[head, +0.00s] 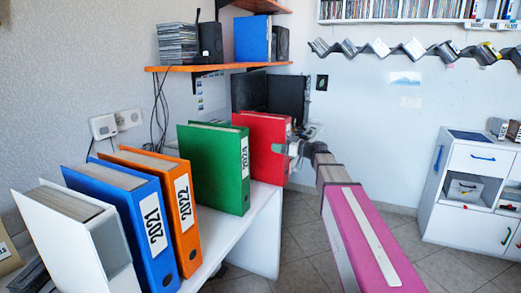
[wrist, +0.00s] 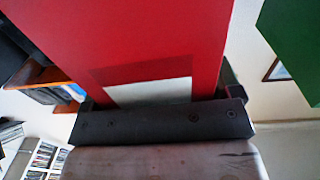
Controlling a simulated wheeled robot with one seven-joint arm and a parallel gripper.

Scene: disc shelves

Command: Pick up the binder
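The red binder (head: 262,147) stands upright at the far end of the white desk, past the green binder. My gripper (head: 290,148) is at its spine, reaching in from the right. In the wrist view the red binder (wrist: 150,40) fills the middle, with its pale spine label partly hidden by my gripper (wrist: 158,98). One dark finger shows at each side of the binder, so the fingers straddle it. I see no clear gap, but whether they press on it I cannot tell.
A green binder (head: 217,165), an orange one (head: 160,200), a blue one (head: 125,222) and a white one (head: 75,240) stand along the desk (head: 262,235). A dark monitor (head: 270,93) is behind the red binder. An orange shelf (head: 220,67) hangs above.

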